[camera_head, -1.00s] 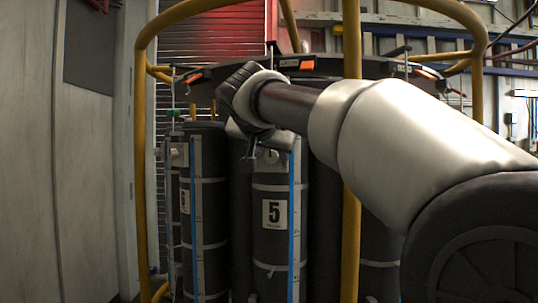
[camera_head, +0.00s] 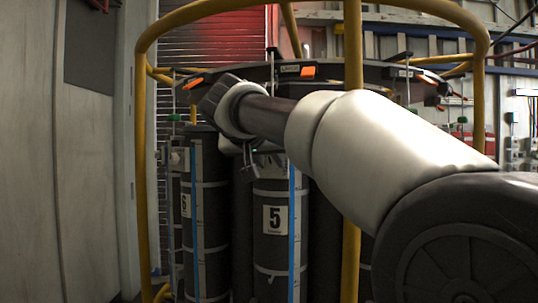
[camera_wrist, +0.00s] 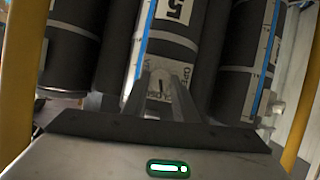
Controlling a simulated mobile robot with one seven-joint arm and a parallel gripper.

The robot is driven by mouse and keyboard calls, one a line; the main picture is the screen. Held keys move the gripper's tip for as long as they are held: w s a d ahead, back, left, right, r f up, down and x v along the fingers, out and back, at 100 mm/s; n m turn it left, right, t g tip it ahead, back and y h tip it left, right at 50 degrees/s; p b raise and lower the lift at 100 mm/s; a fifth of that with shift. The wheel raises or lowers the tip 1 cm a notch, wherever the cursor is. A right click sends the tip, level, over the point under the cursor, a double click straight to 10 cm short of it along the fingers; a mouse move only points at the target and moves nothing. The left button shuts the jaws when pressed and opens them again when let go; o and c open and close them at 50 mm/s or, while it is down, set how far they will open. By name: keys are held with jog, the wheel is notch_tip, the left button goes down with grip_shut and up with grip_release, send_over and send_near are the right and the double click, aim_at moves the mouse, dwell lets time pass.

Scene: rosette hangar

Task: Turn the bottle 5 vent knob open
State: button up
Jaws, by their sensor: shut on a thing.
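Bottle 5 (camera_head: 271,248) is a dark upright cylinder with pale straps, a blue strip and a white label marked 5. It stands in the middle of the head view, its top partly behind my arm. In the wrist view, bottle 5 (camera_wrist: 170,47) appears tilted, with its label at the top edge. My gripper (camera_wrist: 165,82) is shut on a small pale part with a dark mark, apparently the vent knob (camera_wrist: 158,92), in front of the bottle. The fingers partly hide the knob, so its turned position is unclear. In the head view the grip is hard to make out.
Bottle 6 (camera_head: 205,245) stands left of bottle 5. Yellow rails (camera_head: 143,160) form a cage around the bottles, with a post (camera_head: 352,225) close beside my arm. A curved dark rack bar (camera_head: 345,72) with orange markers crosses above. A pale wall panel (camera_head: 60,190) lies left.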

jog(key=n+h+p, duration=0.1)
jog(key=n, duration=0.1)
jog(key=n+h, duration=0.1)
jog(key=shift+w+a+n+p, duration=0.1)
jog(key=shift+a+n+p, duration=0.2)
jog(key=shift+n+p, duration=0.1)
jog(key=n+h, duration=0.3)
jog(key=n, duration=0.1)
jog(key=shift+a+f, duration=0.1)
jog(key=shift+f, duration=0.05)
jog(key=shift+n, duration=0.4)
jog(key=o, duration=1.1)
jog(key=shift+c, duration=0.2)
jog(key=shift+f, duration=0.1)
jog(key=b+v, duration=0.1)
jog(key=v, duration=1.6)
jog(key=shift+f+b, duration=0.25)
jog(key=shift+b, duration=0.05)
